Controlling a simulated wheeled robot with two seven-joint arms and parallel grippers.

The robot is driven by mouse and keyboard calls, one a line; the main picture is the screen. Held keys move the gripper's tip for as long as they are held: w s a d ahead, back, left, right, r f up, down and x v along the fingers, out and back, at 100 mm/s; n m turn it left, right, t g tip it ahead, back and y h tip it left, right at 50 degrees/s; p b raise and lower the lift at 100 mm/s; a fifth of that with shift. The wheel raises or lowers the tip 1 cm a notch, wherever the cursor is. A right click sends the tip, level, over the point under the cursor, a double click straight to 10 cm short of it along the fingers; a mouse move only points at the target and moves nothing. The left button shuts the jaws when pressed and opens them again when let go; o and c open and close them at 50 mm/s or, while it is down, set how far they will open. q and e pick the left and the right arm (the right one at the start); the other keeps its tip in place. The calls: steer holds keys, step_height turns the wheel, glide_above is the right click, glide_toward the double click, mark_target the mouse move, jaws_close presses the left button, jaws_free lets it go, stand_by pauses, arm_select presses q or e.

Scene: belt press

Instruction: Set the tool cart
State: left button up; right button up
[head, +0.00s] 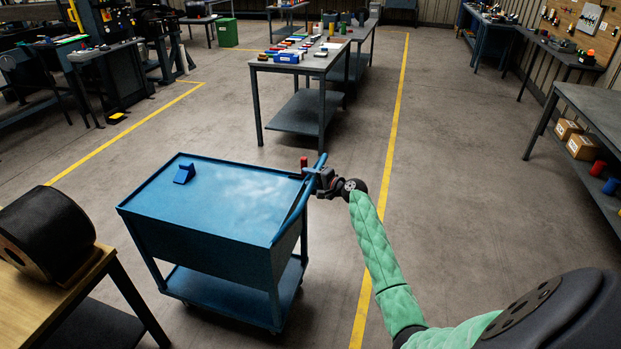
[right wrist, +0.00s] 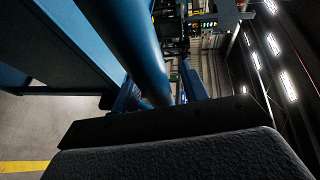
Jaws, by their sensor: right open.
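The blue tool cart (head: 215,205) stands on the floor ahead of me, with a flat top and a lower shelf. A small blue block (head: 184,173) lies on its top near the back left. A blue bar handle (head: 300,200) runs along the cart's right side. My right gripper (head: 318,181) is at the handle's far part, open, with its fingers beside the bar. A small red thing (head: 303,162) shows just behind the gripper. In the right wrist view the blue handle bar (right wrist: 128,45) passes close in front of the dark gripper (right wrist: 165,120). My left gripper is not in view.
A wooden-topped table (head: 75,290) with a black roll (head: 45,232) stands at the near left. A long workbench (head: 300,65) with several coloured items is behind the cart. Another bench (head: 595,110) is on the right. Open floor (head: 460,190) lies right of the yellow line.

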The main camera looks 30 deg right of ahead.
steer(key=shift+c, duration=0.2)
jaws_close()
steer(key=shift+w+a, duration=0.1)
steer(key=shift+a, duration=0.05)
